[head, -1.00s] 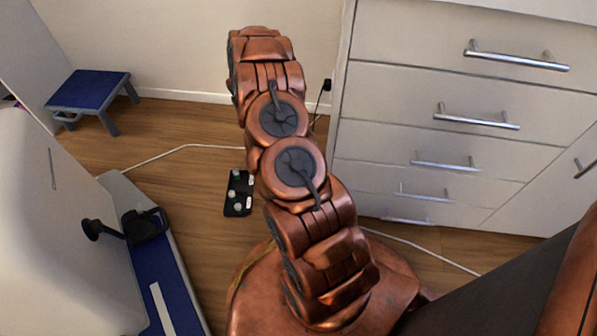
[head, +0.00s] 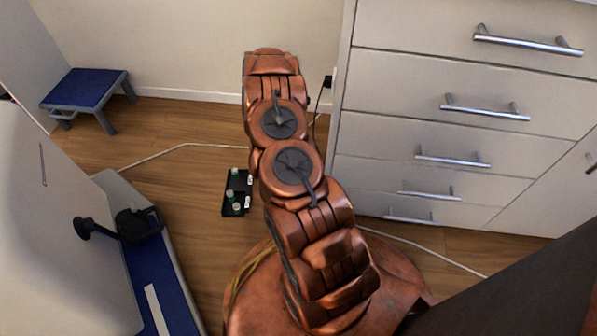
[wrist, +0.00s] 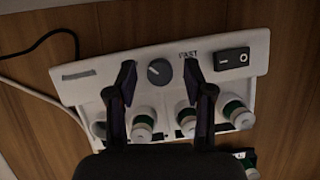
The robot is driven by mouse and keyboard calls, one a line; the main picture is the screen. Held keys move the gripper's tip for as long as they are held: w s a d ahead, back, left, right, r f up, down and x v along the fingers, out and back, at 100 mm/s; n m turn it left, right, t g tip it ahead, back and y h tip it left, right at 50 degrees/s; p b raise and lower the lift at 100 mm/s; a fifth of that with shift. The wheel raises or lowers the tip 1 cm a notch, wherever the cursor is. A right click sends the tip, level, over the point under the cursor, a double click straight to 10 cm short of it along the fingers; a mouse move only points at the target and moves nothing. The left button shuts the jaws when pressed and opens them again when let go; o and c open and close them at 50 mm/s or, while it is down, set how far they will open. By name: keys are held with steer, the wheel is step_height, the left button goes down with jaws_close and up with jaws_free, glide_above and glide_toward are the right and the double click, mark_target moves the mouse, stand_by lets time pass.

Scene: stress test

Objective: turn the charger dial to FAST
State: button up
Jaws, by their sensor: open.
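The charger (wrist: 110,65) is a pale panel in the wrist view; in the head view I cannot make it out. Its round dark grey dial (wrist: 160,72) has a small light mark that seems to be on its left side. The FAST label (wrist: 188,53) is printed up and right of the dial. My gripper (wrist: 160,67) is open, with one dark finger on each side of the dial. I see no finger touching it, though depth is hard to judge. My gripper is hidden behind my arm in the head view.
A black rocker switch (wrist: 233,59) is at the charger's right. Green-and-white cells (wrist: 143,122) sit along its lower edge near my fingers. A black tray (head: 238,181) with cells lies on the floor. Drawers (head: 440,140) stand right; a blue step stool (head: 88,88) stands far left.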

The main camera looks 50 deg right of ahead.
jaws_close()
stand_by(0.5)
